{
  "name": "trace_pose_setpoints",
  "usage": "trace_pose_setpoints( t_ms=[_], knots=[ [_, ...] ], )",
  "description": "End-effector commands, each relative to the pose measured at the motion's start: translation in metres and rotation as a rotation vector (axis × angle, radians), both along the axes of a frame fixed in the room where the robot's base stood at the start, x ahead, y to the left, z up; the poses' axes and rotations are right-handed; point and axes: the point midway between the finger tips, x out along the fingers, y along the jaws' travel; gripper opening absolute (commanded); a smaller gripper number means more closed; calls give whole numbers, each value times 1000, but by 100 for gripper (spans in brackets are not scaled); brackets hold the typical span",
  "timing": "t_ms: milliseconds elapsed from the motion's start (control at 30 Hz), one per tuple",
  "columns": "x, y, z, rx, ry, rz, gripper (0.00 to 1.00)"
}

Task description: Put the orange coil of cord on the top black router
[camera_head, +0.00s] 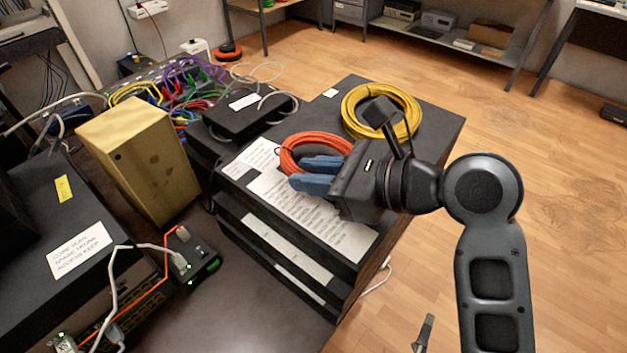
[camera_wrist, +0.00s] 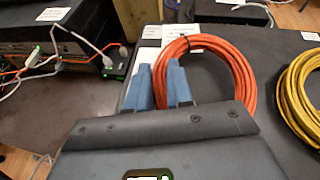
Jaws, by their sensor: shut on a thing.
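The orange coil of cord (camera_head: 289,154) is a round loop gripped at its near left side, over the top of a black cabinet-like stack (camera_head: 437,128). My gripper (camera_head: 318,174) has blue fingers shut on the coil's strands. In the wrist view, the coil (camera_wrist: 246,78) spreads to the right of the fingers (camera_wrist: 160,84). I cannot tell whether the coil touches the surface below it. A flat black router (camera_head: 243,120) with a white label and a grey cable on top lies beyond the coil, to its left, on another dark box.
A yellow coil (camera_head: 352,112) lies on the stack to the right of the orange one. White printed sheets (camera_head: 330,230) cover its near side. A tan box (camera_head: 140,165) stands at left, near tangled coloured cables (camera_head: 180,85). Open wooden floor (camera_head: 560,150) lies at right.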

Motion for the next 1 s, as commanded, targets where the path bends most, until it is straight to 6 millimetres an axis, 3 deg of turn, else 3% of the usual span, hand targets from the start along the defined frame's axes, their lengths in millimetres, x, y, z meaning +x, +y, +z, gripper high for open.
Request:
trace_pose_setpoints(
  t_ms=[100, 300, 333, 600, 867, 1000],
  knots=[
    [0, 0, -15, 0, 1, 0, 0],
    [0, 0, -15, 0, 0, 0, 0],
    [0, 0, -15, 0, 1, 0, 23],
    [0, 0, -15, 0, 0, 0, 47],
    [-1, -2, -14, 0, 0, -1, 47],
    [-6, -14, -8, 2, 0, -3, 47]
  ],
)
